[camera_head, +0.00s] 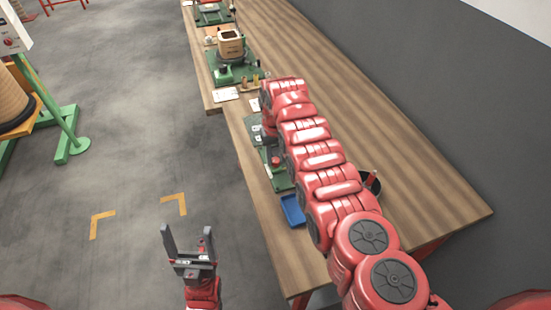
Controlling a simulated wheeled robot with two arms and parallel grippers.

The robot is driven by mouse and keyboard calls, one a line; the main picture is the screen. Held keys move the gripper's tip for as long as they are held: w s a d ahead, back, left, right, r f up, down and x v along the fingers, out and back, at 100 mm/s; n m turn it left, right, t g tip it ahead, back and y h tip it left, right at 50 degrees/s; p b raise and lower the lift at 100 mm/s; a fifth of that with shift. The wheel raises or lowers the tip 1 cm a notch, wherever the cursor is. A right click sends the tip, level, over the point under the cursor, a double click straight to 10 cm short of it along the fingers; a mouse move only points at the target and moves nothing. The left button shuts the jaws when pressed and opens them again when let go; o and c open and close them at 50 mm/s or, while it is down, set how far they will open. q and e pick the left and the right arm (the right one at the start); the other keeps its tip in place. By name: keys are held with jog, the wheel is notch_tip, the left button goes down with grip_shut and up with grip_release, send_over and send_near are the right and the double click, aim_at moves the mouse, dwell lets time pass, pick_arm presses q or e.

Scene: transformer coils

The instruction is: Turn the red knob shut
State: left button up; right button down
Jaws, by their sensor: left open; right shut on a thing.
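A small red knob (275,161) shows on a green base (279,181) on the wooden bench, partly hidden by my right arm. My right arm reaches far over the bench, and its grey gripper (271,148) points down at the knob. It is shut on what appears to be the red knob; its fingertips are small and partly covered, so the contact is not clear. My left gripper (187,241) is open and empty, its two grey fingers pointing up in the picture, above the floor left of the bench.
A blue tray (293,210) lies near the bench's front edge, and a dark round holder (371,181) stands right of my arm. A coil (231,45) on a green fixture stands farther back. A white panel (12,30) with a red control stands left.

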jog(key=m+b, duration=0.2)
jog(key=m, duration=0.1)
jog(key=shift+f+m, duration=0.15)
jog(key=shift+m, duration=0.25)
jog(key=m+b, duration=0.3)
jog(key=m, duration=0.2)
jog(key=shift+b, duration=0.4)
jog(key=m+b, duration=0.2)
jog(key=m, duration=0.1)
jog(key=shift+m, duration=0.3)
jog(key=shift+r+m+b, duration=0.2)
jog(key=shift+m+b, duration=0.25)
jog(key=shift+m, duration=0.85)
jog(key=c, duration=0.5)
grip_release()
jog(key=shift+c, duration=0.2)
